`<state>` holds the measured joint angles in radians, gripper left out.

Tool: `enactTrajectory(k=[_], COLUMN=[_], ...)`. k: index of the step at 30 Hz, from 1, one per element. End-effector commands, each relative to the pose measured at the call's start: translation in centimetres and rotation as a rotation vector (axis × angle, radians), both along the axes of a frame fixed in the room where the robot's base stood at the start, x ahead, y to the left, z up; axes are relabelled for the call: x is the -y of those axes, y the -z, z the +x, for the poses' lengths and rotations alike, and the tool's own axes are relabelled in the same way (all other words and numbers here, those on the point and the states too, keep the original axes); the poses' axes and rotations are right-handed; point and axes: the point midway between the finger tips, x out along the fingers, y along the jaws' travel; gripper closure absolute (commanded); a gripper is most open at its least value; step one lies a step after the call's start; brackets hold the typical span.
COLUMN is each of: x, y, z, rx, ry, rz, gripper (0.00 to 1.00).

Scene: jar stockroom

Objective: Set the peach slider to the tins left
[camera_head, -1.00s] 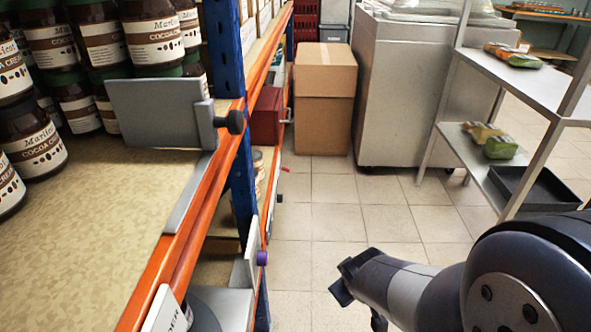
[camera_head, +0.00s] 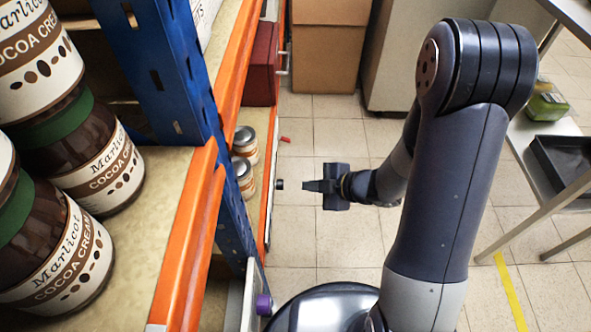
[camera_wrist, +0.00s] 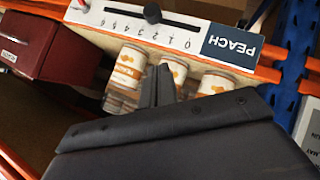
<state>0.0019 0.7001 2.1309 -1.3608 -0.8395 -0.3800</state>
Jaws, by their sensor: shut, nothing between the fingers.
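The peach slider has a black knob (camera_wrist: 152,13) in a dark slot on a white scale strip, beside an upside-down PEACH label (camera_wrist: 232,46) in the wrist view. The knob stands around the middle of the scale, near 2 or 3; the exact mark is unclear. The knob also shows in the head view (camera_head: 279,184). Tins (camera_wrist: 172,72) with white and orange labels stand on the shelf behind the strip; three show in the wrist view, two in the head view (camera_head: 243,175). My gripper (camera_head: 306,186) is shut and empty, just right of the knob, apart from it; its fingers also show in the wrist view (camera_wrist: 158,72).
A maroon box (camera_head: 262,65) sits farther along the shelf. A blue upright (camera_head: 165,75) and orange beams border the shelves. A purple knob (camera_head: 264,304) sticks out nearer me. Cocoa cream jars (camera_head: 90,165) fill the upper shelf. Open tiled floor lies right of my gripper.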

Motion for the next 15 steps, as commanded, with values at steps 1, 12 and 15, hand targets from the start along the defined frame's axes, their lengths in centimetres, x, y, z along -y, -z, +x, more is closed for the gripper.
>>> enactTrajectory(k=[1, 12, 15], x=[-0.3, -5.0, -6.5], y=[0.2, 4.3, 5.5], z=[0.0, 2.2, 3.0], rx=[0.000, 0.001, 0.001], ry=[-0.006, -0.009, -0.007], rz=[0.002, 0.001, 0.001], gripper=[1.00, 1.00, 1.00])
